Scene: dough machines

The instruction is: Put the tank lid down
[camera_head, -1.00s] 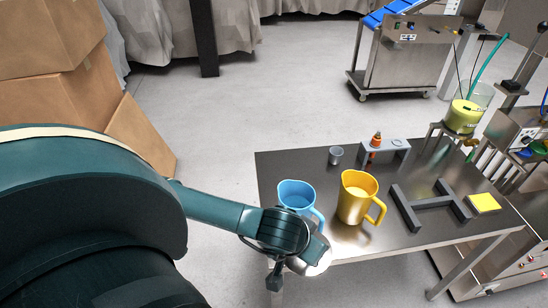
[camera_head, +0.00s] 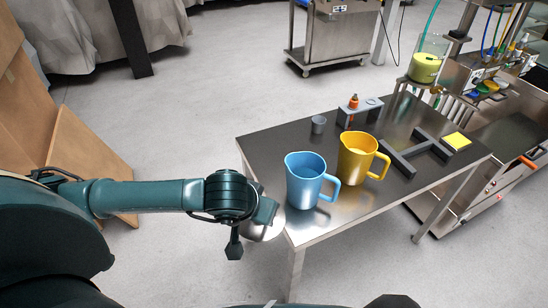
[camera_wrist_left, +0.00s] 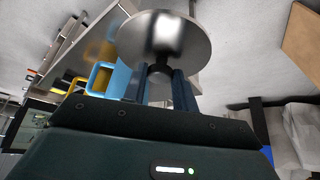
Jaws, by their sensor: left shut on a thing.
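The tank lid is a round, shiny metal disc (camera_head: 264,232) with a dark knob. In the left wrist view the lid (camera_wrist_left: 166,30) is in front of my left gripper (camera_wrist_left: 160,78), whose fingers are shut on the knob. In the head view my left gripper (camera_head: 264,211) holds the lid off the near left corner of the metal table (camera_head: 262,150), next to the blue jug. A clear tank with yellow-green contents (camera_head: 425,68) stands at the upper right. My right gripper is not in view.
A blue jug (camera_head: 303,183) and a yellow jug (camera_head: 355,160) stand near the table's front edge. A grey cup (camera_head: 318,124), a small grey rack (camera_head: 350,119), a dark H-shaped frame (camera_head: 412,158) and a yellow pad (camera_head: 456,141) are also on it. Cardboard boxes stand left.

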